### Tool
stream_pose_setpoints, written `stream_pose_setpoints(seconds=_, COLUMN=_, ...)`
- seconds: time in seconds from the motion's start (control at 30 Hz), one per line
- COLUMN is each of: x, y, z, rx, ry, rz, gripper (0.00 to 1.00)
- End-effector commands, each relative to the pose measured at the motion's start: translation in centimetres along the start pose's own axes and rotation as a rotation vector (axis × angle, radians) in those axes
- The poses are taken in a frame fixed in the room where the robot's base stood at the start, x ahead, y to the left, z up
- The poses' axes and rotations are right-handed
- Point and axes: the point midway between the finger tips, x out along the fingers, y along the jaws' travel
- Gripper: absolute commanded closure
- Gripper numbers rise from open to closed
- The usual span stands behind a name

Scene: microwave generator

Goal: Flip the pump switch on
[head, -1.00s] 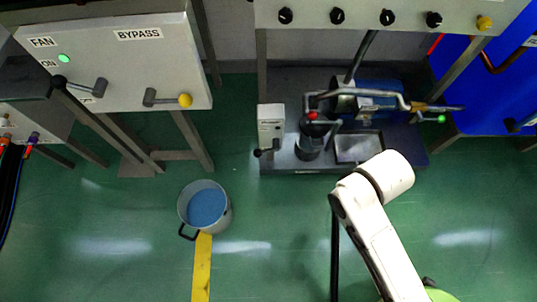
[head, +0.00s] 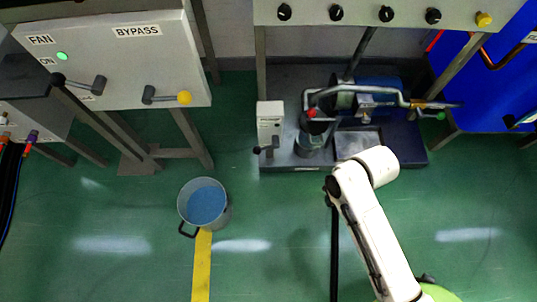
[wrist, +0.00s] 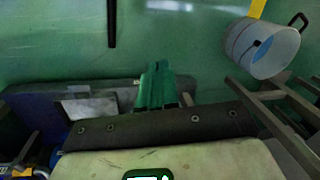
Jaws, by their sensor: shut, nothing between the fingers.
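The pump switch is a small pale box (head: 270,122) with a black-knobbed lever (head: 268,147) at its lower front. It stands at the left front corner of the pump's dark base (head: 288,92). The lever points to the lower left. The blue pump (head: 375,100), with pipes and a red knob, is right of it. My gripper (wrist: 157,72) shows in the wrist view, its greenish fingers together and empty. It is not visible in the head view, where my white arm reaches up right of the switch. I cannot make out the switch clearly in the wrist view.
A grey bucket of blue liquid (head: 205,205) stands on the green floor and also shows in the wrist view (wrist: 262,47). A FAN and BYPASS panel (head: 125,65) with levers is at the left. A knobbed panel (head: 360,14) overhangs the pump. Floor between bucket and arm is clear.

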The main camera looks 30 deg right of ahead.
Motion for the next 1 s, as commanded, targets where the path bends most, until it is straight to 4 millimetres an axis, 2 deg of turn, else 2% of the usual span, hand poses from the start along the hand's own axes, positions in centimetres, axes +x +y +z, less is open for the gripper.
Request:
stream_pose_setpoints(seconds=0.03, x=1.8, y=0.1, z=-0.4, rx=0.095, ry=-0.029, rz=-0.053, gripper=1.0)
stream_pose_setpoints(seconds=0.1, x=4.1, y=-0.2, z=-0.9, rx=0.237, ry=-0.071, rz=-0.137, gripper=1.0)
stream_pose_setpoints(seconds=0.2, x=6.9, y=-0.6, z=-1.6, rx=0.445, ry=-0.135, rz=-0.259, gripper=1.0)
stream_pose_setpoints(seconds=0.4, x=10.8, y=-1.4, z=-3.5, rx=0.879, ry=-0.281, rz=-0.511, gripper=1.0)
stream_pose_setpoints(seconds=0.6, x=12.6, y=-1.7, z=-6.5, rx=1.32, ry=-0.459, rz=-0.787, gripper=1.0)
stream_pose_setpoints(seconds=0.8, x=12.6, y=-0.9, z=-10.0, rx=1.704, ry=-0.662, rz=-1.064, gripper=1.0)
stream_pose_setpoints(seconds=1.0, x=11.8, y=0.3, z=-12.4, rx=1.919, ry=-0.817, rz=-1.256, gripper=1.0)
